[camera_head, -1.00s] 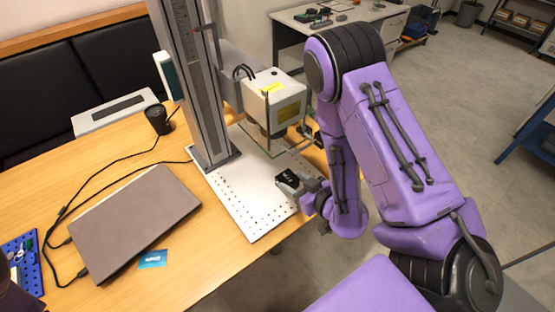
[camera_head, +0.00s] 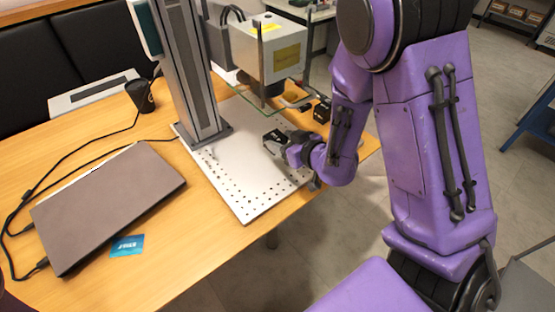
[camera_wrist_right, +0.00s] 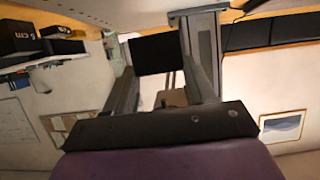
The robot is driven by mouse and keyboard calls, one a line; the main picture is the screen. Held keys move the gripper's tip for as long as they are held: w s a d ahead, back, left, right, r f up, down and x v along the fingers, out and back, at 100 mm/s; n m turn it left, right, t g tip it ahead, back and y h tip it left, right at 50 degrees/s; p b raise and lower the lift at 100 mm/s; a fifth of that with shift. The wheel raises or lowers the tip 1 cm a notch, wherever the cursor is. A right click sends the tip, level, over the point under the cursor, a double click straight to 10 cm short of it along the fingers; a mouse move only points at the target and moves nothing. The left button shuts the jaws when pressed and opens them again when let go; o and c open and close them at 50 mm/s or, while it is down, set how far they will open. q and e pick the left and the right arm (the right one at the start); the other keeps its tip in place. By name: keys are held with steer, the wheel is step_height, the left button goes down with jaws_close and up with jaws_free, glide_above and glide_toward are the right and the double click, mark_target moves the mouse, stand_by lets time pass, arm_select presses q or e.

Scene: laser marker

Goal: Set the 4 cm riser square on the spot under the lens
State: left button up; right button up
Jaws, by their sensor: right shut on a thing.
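My right gripper (camera_head: 284,145) is shut on a small black block with a pale-marked top, the riser (camera_head: 273,136). It holds the riser over the white perforated plate (camera_head: 240,185), in front of and below the laser head (camera_head: 268,50). In the right wrist view the riser (camera_wrist_right: 154,54) shows as a dark block between the two fingers of the gripper (camera_wrist_right: 165,85); its size marking is not readable. The lens (camera_head: 267,88) is under the head, behind a clear pane. I cannot tell whether the riser touches the plate. My left gripper is not in view.
Other black blocks (camera_head: 321,110) stand right of the lens; one in the wrist view is marked 5 cm (camera_wrist_right: 57,32). The grey column (camera_head: 190,75) rises at the plate's left.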

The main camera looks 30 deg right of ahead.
steer(key=w+f, duration=0.2)
steer(key=f, duration=0.1)
steer(key=w+f, duration=0.1)
steer(key=shift+w+d+f, duration=0.15)
steer(key=shift+w+d, duration=0.15)
steer(key=shift+w, duration=0.1)
step_height(320, 180, down, 3)
steer(key=shift+r, duration=0.1)
steer(key=shift+f, duration=0.2)
steer(key=o, duration=1.3)
steer(key=shift+c, duration=0.2)
